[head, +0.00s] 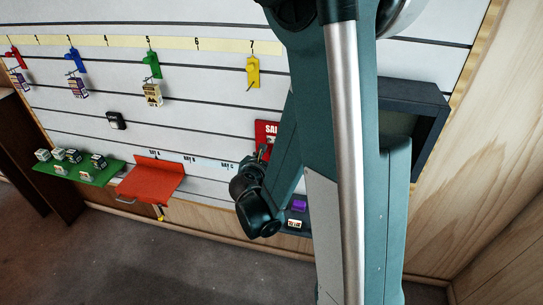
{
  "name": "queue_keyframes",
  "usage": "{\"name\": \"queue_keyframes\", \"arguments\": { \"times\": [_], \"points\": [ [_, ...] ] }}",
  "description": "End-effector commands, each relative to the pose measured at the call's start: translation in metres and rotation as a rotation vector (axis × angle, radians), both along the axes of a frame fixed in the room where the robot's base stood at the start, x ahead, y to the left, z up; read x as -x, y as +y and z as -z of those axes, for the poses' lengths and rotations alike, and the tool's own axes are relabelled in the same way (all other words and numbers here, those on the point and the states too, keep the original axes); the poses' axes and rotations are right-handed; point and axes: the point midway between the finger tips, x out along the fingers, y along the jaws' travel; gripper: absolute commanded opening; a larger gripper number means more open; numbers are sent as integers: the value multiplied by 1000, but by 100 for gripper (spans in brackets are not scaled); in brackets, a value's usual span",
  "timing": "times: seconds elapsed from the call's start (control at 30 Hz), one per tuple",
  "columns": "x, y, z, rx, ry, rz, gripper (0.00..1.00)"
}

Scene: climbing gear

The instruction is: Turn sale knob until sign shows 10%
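The red sale sign (264,130) is on the slatted wall, right of centre in the head view. Only its left part with the letters "SA" shows; my arm covers the rest, so the percentage cannot be read.
A red shelf (152,178) and a green shelf (80,169) with small boxes stick out at left. A dark shelf (298,215) with a purple item lies below my gripper. A dark open box (417,95) is at right. Coloured hooks (151,65) line the wall above.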

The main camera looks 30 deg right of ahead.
Motion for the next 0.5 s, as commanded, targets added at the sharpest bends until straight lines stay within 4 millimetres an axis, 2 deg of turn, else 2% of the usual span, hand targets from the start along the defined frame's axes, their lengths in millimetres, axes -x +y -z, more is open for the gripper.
{"name": "queue_keyframes", "arguments": {
  "times": [0.2,0.5],
  "points": [
    [-14,-16,10,0,0,1,35],
    [-22,-23,13,0,0,0,35]
  ]
}}
